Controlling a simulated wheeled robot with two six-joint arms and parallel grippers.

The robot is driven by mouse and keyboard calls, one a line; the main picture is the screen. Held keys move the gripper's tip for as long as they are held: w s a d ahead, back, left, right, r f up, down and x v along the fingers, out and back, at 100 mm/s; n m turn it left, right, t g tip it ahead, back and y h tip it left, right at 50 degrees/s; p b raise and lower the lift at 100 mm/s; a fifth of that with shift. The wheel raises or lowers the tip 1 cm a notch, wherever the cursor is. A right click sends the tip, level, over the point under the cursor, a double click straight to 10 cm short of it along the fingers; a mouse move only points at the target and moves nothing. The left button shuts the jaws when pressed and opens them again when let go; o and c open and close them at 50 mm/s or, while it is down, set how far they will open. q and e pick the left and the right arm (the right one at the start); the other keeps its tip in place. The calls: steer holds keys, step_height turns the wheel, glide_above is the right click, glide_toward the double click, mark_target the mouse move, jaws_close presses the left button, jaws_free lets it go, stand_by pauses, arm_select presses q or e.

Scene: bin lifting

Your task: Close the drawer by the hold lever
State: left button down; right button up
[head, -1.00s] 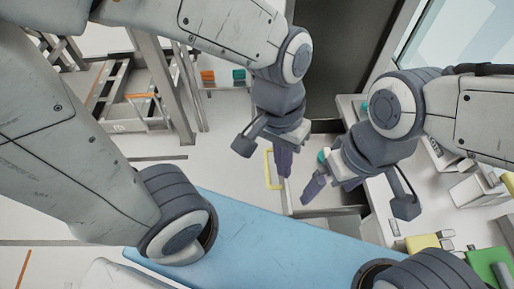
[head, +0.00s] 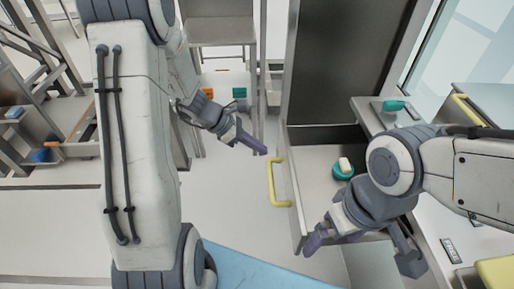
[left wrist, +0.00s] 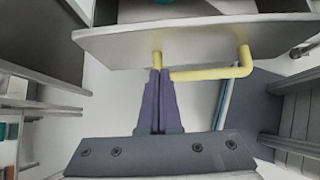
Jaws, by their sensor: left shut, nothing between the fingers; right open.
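The drawer (head: 294,205) is pulled out, with its inside exposed. A yellow bar handle (head: 272,185) is fixed to its front; it also shows in the left wrist view (left wrist: 205,76) on the drawer front (left wrist: 205,42). My left gripper (head: 264,151) is shut and empty, its tips just off the handle's far end. In the left wrist view its purple fingers (left wrist: 159,74) overlap one end of the handle; I cannot tell whether they touch it. My right gripper (head: 318,240) is open and empty, near the drawer's near front corner.
A metal shelf rack (head: 75,130) stands at the left. The floor (head: 235,215) before the drawer is clear.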

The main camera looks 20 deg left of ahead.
mark_target(283, 162)
arm_select(q)
steer(key=b+x, duration=0.1)
steer(key=x, duration=0.5)
steer(key=shift+d, duration=0.1)
arm_select(e)
steer(key=shift+f, duration=0.65)
arm_select(q)
steer(key=shift+d, duration=0.15)
